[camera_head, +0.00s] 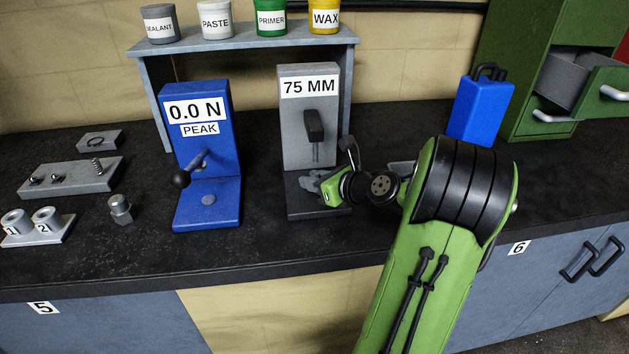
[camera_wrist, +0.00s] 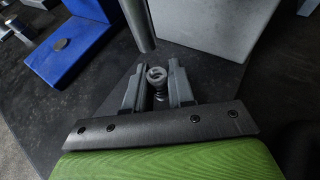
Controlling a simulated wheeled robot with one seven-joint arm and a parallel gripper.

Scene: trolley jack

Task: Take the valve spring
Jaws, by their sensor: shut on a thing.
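A small grey coil, the valve spring (camera_wrist: 156,76), stands upright between my gripper's fingers (camera_wrist: 157,92) in the wrist view, and they are shut on it. It is close under the round metal rod (camera_wrist: 138,22) of the grey 75 MM gauge (camera_head: 308,88). I cannot tell if the spring touches the gauge's dark base (camera_head: 307,210). In the head view my gripper (camera_head: 322,186) reaches in from the right, low over that base. The spring is not clear in that view.
The blue force tester (camera_head: 205,130) with a black-knobbed lever stands left of the gauge. A grey block (camera_head: 70,178) with small parts, a numbered holder (camera_head: 40,228) and a hex nut piece (camera_head: 121,209) are farther left. A blue case (camera_head: 478,110) and green cabinet (camera_head: 520,70) stand right.

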